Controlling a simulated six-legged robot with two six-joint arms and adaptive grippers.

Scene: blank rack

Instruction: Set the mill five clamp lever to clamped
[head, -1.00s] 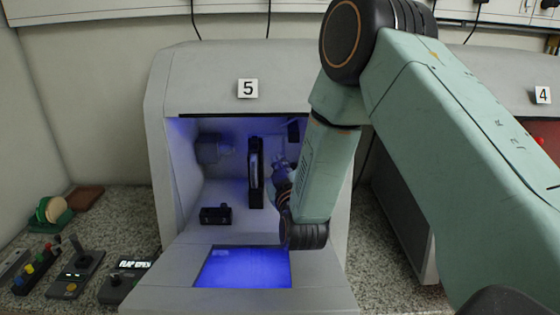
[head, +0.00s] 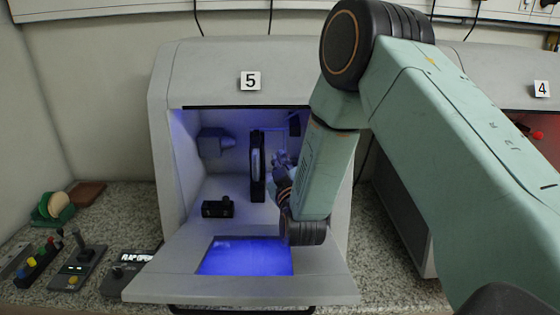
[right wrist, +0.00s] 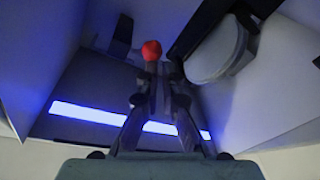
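Mill five (head: 330,65) is the grey cabinet labelled 5, its front open and blue-lit inside. My right arm reaches into it; the right gripper (head: 283,160) is small and partly hidden by its own wrist, beside a dark upright plate. In the right wrist view the gripper (right wrist: 160,98) shows two fingers with a narrow gap. A red ball knob (right wrist: 151,50), seemingly the clamp lever's end, lies just beyond the fingertips. I cannot tell whether they touch it. The lever's stem is not clear, and the lever is hidden in the head view. My left gripper is out of view.
Inside the mill stand the dark upright plate (head: 257,167), a small black block (head: 217,208) and a grey housing (head: 214,143). A lowered front panel (head: 155,286) juts forward. Control boxes (head: 78,268) lie on the left counter. Mill four (head: 490,75) stands at right.

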